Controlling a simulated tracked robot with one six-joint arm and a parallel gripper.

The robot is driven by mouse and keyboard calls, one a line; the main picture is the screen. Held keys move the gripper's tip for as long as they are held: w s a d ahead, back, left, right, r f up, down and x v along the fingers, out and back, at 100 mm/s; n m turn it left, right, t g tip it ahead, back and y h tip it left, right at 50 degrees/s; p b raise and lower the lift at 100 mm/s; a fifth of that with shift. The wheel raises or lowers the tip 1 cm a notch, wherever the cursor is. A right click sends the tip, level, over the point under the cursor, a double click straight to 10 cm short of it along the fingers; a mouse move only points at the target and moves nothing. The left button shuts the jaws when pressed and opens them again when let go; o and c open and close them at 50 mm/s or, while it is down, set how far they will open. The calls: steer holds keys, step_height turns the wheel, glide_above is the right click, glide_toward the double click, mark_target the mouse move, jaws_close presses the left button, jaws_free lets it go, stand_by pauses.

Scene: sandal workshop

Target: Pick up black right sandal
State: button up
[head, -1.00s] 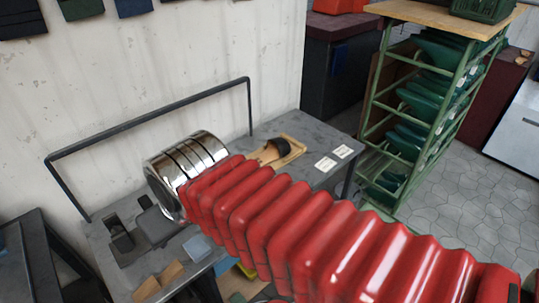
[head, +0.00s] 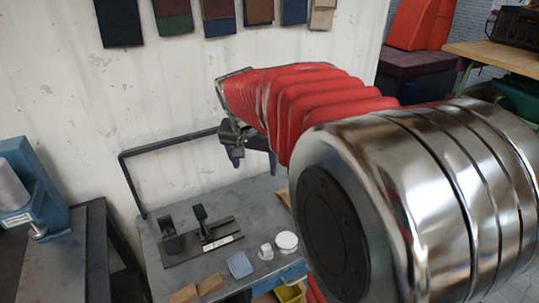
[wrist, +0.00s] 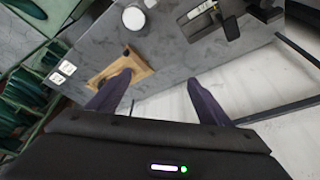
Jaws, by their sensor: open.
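A tan wooden piece (wrist: 140,71) lies on the grey workbench in the wrist view, left of centre. A dark finger overlaps its near end, so I cannot clearly make out a black sandal on it. In the head view, my arm hides most of that spot. My gripper (wrist: 160,78) is open and empty, its two dark purple fingers spread above the bench. The left finger overlaps the tan piece and the right finger is over pale wall. In the head view, my gripper (head: 253,160) is above the back of the bench, near the wall.
A dark fixture with a white label (head: 203,241), a white round container (head: 286,241), a blue block (head: 239,264) and tan wooden pieces (head: 198,288) are on the bench. A black rail (head: 130,180) runs along its back. A green rack (wrist: 22,105) stands beyond it.

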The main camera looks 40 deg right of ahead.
steer(key=w+d+f+m+g, duration=0.1)
steer(key=w+d+f+m, duration=0.2)
steer(key=d+f, duration=0.3)
steer(key=w+d+f+m+g+h, duration=0.1)
steer(key=w+d+f+m, duration=0.2)
steer(key=d+f, duration=0.3)
steer(key=w+d+f+m+g, duration=0.1)
steer(key=w+d+f+m, duration=0.2)
steer(key=d, duration=1.1)
step_height(320, 180, down, 3)
steer(key=shift+w+m+g+h, duration=0.15)
steer(key=shift+m+g+h, duration=0.2)
steer(key=shift+m, duration=0.25)
steer(key=shift+x, duration=4.3)
steer(key=shift+x, duration=2.6)
steer(key=shift+w, duration=0.1)
